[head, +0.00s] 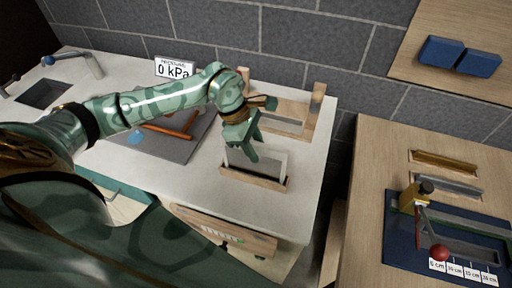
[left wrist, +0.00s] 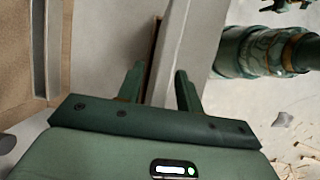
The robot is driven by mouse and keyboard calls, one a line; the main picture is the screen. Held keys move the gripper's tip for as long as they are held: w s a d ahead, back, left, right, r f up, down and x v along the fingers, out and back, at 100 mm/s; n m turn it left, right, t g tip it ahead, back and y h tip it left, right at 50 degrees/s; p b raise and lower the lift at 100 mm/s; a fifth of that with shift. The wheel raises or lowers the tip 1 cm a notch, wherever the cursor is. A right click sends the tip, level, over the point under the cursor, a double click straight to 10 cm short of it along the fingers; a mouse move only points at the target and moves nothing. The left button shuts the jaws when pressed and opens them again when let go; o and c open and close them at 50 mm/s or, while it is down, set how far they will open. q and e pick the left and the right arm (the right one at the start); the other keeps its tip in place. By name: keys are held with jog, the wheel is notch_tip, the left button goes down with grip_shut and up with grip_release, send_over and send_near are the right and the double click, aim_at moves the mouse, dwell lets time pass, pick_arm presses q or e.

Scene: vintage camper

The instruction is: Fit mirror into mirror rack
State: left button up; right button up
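The mirror (head: 271,163) is a pale, thin upright panel standing in a low wooden holder (head: 236,176) on the white counter. A wooden rack (head: 313,112) with two upright posts and a slotted base stands behind it; I cannot tell which wooden stand is the mirror rack. My left gripper (head: 243,152) points down over the mirror's left part. In the left wrist view, the fingers (left wrist: 160,78) straddle the panel (left wrist: 182,45), with a small gap visible on its left side, so the gripper looks open. The slotted wood (left wrist: 62,50) shows at left there.
A grey mat (head: 178,150) with an orange-brown tool (head: 185,124) lies left of the holder, under my left arm. A "0 kPa" sign (head: 174,69) stands by the wall. A wooden table (head: 385,150) with a blue board (head: 397,250) is at right, across a gap.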

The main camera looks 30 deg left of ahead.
pick_arm(q)
jog(key=v, duration=1.1)
